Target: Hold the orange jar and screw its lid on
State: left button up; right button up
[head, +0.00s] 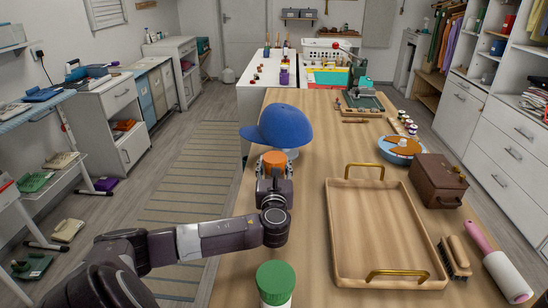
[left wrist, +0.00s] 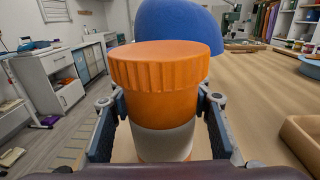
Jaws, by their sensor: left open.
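The orange jar (head: 275,163) stands upright on the long wooden table, in front of a blue cap. In the left wrist view the jar (left wrist: 160,145) has an orange body with a grey band. A ribbed orange lid (left wrist: 158,68) sits on its top; I cannot tell how tightly. My left gripper (head: 274,176) reaches the jar from the near side. Its open fingers (left wrist: 160,103) stand on either side of the jar's body, below the lid. The jar's lower end is cut off in the wrist view. My right gripper is not in view.
A green-lidded jar (head: 275,282) stands near the front edge. The blue cap (head: 280,127) is close behind the orange jar. A wooden tray (head: 340,225) with brass handles lies to the right, beside a brown box (head: 437,180), a brush (head: 455,256) and a lint roller (head: 505,270).

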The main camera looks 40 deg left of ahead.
pick_arm(q)
jog(key=p+v, duration=0.1)
jog(key=v, duration=0.1)
jog(key=p+v, duration=0.1)
jog(key=v, duration=0.2)
jog(key=shift+r, duration=0.2)
jog(key=shift+s+d+f+p, duration=0.1)
jog(key=shift+s+d+p, duration=0.05)
jog(key=shift+p, duration=0.15)
